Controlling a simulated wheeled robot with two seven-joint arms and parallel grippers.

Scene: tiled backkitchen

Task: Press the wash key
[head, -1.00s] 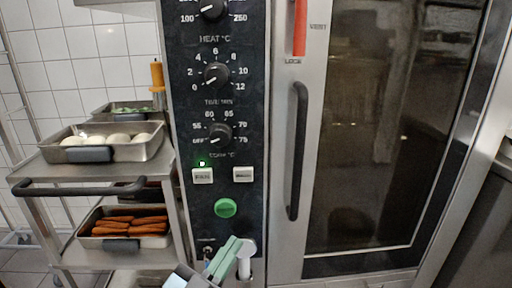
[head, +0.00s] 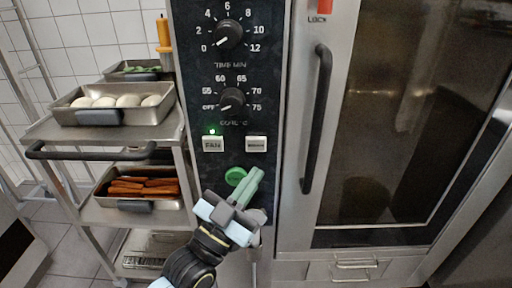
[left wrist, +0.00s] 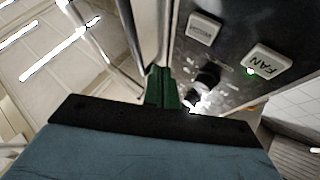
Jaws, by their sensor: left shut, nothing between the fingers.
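Two white keys sit side by side on the black oven panel. The left one reads FAN (head: 213,144); the right one (head: 256,144) has a label too small to read surely. In the left wrist view the FAN key (left wrist: 267,61) and the other white key (left wrist: 203,29) appear upside down. My left gripper (head: 254,176) is shut and empty, its green fingers pointing up and right, below the right key and apart from it in the picture. It partly overlaps the green round button (head: 235,176). The fingers also show in the left wrist view (left wrist: 161,86). My right gripper is not in view.
Dials, including the lower knob (head: 232,99), sit above the keys. A green light glows above FAN. The oven door handle (head: 317,118) stands out at the right. A steel trolley (head: 100,137) with trays of food stands at the left.

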